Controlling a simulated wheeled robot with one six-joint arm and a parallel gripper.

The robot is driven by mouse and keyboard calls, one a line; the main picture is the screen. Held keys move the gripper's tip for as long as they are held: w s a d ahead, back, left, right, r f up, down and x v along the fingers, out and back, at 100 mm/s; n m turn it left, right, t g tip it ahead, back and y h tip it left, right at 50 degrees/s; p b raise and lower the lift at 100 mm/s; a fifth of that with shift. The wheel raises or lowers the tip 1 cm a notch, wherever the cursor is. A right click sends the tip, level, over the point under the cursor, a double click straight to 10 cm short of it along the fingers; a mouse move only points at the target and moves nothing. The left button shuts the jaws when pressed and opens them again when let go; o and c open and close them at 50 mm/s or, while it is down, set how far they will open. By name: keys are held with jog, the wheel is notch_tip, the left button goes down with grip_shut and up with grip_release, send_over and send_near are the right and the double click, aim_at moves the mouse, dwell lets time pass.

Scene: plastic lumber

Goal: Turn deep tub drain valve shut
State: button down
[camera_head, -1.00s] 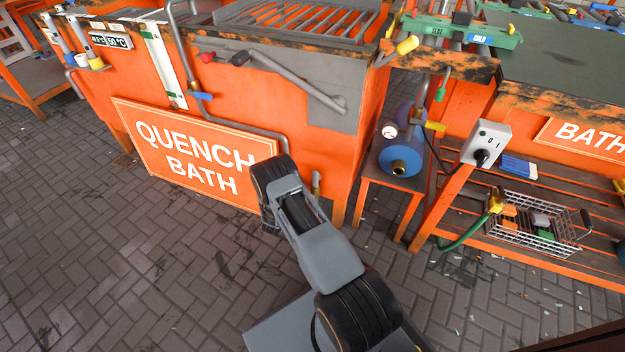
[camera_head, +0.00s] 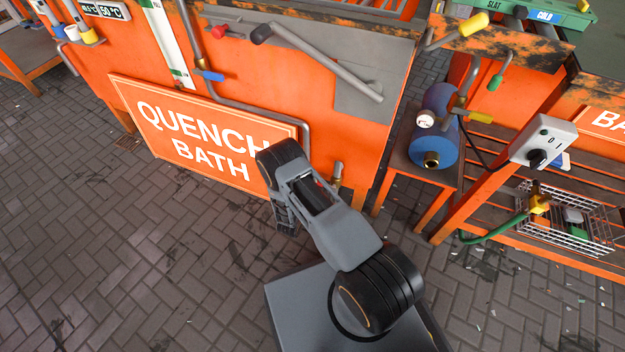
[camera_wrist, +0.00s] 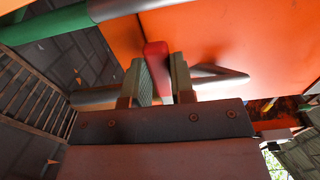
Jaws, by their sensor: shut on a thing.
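A red lever handle (camera_wrist: 155,62) stands between the two fingers of my gripper (camera_wrist: 162,80) in the wrist view. My gripper is shut on this handle. The handle lies close to an orange wall (camera_wrist: 220,30). In the head view the orange tub with the QUENCH BATH sign (camera_head: 205,140) stands ahead. My arm covers the sign's right end, and neither the held handle nor my fingertips can be made out there. A short upright fitting (camera_head: 337,172) shows at the tub's lower right.
A blue tank (camera_head: 437,130) sits on an orange stand to the right. A switch box (camera_head: 543,140) and a wire basket (camera_head: 560,218) are farther right. A grey pipe (camera_head: 255,107) runs down the tub's front. The brick floor (camera_head: 110,260) at left is clear.

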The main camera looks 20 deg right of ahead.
jog(key=shift+a+f+n, duration=0.1)
jog(key=shift+f+n, duration=0.15)
jog(key=shift+n, duration=0.05)
jog(key=c, duration=1)
grip_release()
jog(key=shift+o, duration=0.2)
jog(key=shift+s+r, duration=0.1)
jog(key=p+v, duration=0.3)
jog(key=v, duration=1)
jog(key=shift+s+a, duration=0.2)
jog(key=shift+s, duration=0.05)
jog(key=shift+r, duration=0.1)
